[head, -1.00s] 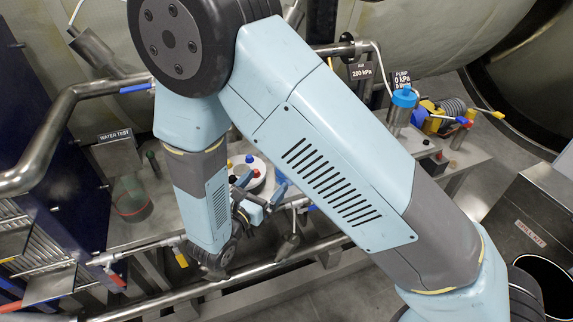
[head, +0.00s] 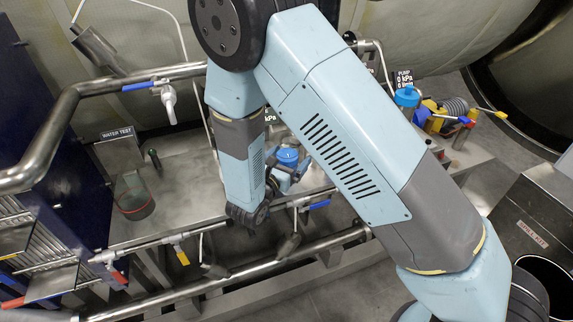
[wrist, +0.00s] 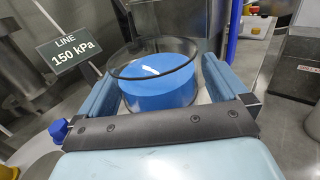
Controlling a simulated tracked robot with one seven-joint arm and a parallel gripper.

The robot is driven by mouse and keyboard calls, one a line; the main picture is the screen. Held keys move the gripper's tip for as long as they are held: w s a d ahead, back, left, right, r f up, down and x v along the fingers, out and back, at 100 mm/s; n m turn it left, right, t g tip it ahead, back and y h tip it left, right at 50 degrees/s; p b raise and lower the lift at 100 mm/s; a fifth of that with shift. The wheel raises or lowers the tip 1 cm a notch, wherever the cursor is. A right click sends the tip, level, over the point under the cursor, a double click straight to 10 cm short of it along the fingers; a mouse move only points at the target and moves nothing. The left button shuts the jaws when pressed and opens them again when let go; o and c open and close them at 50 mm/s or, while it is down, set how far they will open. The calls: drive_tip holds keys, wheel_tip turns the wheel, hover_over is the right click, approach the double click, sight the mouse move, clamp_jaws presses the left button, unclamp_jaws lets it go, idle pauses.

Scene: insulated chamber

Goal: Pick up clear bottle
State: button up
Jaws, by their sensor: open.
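In the wrist view, a clear round open vessel with blue inside (wrist: 158,82) stands upright between the two fingers of my gripper (wrist: 163,88). The fingers are open, one on each side of it; whether they touch it I cannot tell. In the head view my gripper (head: 292,178) is small and partly behind my arm, beside a blue round thing (head: 288,157), likely the same vessel. Another clear container (head: 133,195) with a reddish ring near its base stands on the bench at left, well apart from my gripper. Which of them is the clear bottle I cannot tell for sure.
A blue-capped cylinder (head: 405,98) and a yellow pump (head: 437,115) stand at right. A "LINE 150 kPa" sign (wrist: 70,48) is near my gripper.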

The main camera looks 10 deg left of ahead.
drive_tip(key=shift+w+d, duration=0.1)
drive_tip(key=shift+w, duration=0.25)
drive_tip(key=shift+c, duration=0.5)
drive_tip(key=c, duration=1.2)
